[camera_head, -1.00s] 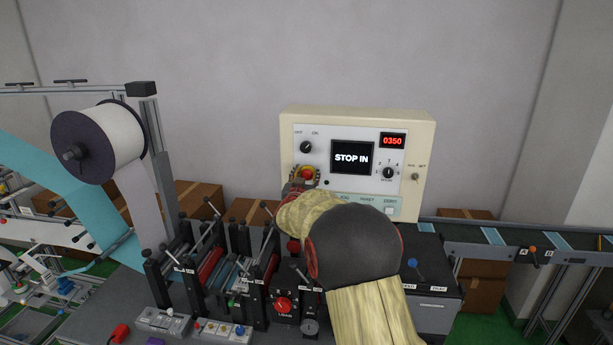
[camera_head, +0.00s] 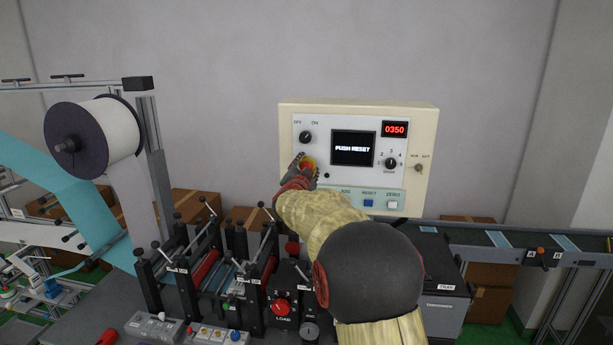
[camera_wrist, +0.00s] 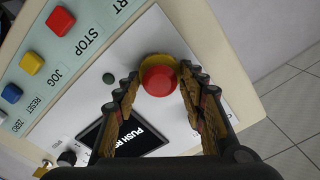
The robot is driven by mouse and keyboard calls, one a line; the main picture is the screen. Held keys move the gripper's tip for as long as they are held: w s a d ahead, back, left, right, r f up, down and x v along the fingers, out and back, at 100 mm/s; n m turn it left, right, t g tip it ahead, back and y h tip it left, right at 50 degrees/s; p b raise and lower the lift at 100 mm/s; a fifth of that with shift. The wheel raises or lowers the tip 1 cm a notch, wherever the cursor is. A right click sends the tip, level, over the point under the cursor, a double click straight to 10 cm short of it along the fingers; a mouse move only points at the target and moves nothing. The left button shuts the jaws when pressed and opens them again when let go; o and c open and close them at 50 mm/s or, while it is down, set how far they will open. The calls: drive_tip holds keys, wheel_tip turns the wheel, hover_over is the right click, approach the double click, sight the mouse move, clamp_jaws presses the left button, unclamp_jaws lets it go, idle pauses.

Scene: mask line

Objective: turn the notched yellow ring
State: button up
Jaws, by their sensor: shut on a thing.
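The yellow ring (camera_wrist: 150,57) sits around a red mushroom button (camera_wrist: 159,82) on the pale face of the control panel. In the wrist view only its upper edge shows clearly; its notches cannot be made out. My gripper (camera_wrist: 159,74) has one finger on each side of the ring and button, closed on the ring. In the head view my gripper (camera_head: 303,163) reaches the panel's lower left, and its fingers partly cover the red button (camera_head: 309,164). The panel screen (camera_head: 352,148) reads "PUSH RESET".
A blue RESET button (camera_head: 368,203) and white ZERO button (camera_head: 393,205) are on the panel's lower strip. A black knob (camera_head: 306,137) is above my gripper. Rollers and levers (camera_head: 215,265) stand below left of my arm. A conveyor (camera_head: 490,243) runs to the right.

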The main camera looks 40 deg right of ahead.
drive_tip(key=shift+m+b, duration=0.55)
drive_tip(key=shift+m, duration=0.15)
